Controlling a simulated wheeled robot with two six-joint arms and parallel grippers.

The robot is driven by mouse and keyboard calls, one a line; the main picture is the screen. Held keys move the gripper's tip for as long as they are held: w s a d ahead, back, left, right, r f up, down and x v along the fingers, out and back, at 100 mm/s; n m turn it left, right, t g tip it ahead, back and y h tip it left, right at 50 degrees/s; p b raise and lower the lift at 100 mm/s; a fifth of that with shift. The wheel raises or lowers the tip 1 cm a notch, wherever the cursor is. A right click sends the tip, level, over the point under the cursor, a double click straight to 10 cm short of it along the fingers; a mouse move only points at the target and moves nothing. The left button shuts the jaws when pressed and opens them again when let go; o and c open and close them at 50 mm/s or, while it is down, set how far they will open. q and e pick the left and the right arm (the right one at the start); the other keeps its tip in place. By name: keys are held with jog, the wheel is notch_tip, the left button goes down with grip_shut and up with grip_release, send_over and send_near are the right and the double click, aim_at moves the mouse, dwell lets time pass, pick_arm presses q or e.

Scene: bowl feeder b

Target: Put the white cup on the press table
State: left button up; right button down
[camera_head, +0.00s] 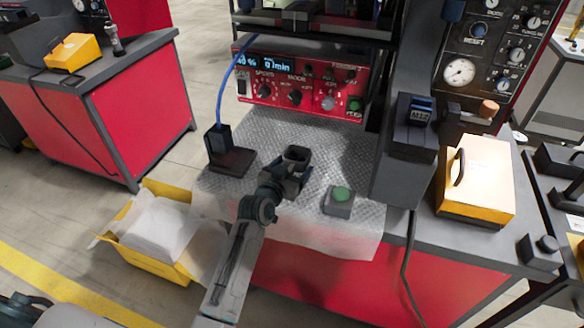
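I cannot make out a white cup in this view. Whether the fingers are apart or hold something dark is unclear. My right gripper is not in view.
A dark block with a blue cable (229,158) stands left of the gripper. A green button box (339,200) is close on its right. A yellow case (478,175) sits farther right. A yellow box with white lining (152,262) is on the floor at left.

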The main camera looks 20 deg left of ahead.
pick_arm(q)
jog(key=shift+o, duration=0.8)
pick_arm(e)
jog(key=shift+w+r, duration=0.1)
pick_arm(q)
jog(key=shift+r, duration=0.15)
jog(key=v, duration=0.2)
jog(key=shift+s+a, duration=0.1)
jog(key=shift+s, duration=0.15)
jog(key=v, duration=0.8)
jog(key=shift+s+b, duration=0.15)
jog(key=shift+b, duration=0.2)
jog(key=shift+s, duration=0.5)
jog(key=shift+r, duration=0.1)
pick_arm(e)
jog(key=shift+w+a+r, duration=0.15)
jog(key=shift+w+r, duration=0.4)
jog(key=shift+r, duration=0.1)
pick_arm(q)
jog(key=shift+s, duration=0.1)
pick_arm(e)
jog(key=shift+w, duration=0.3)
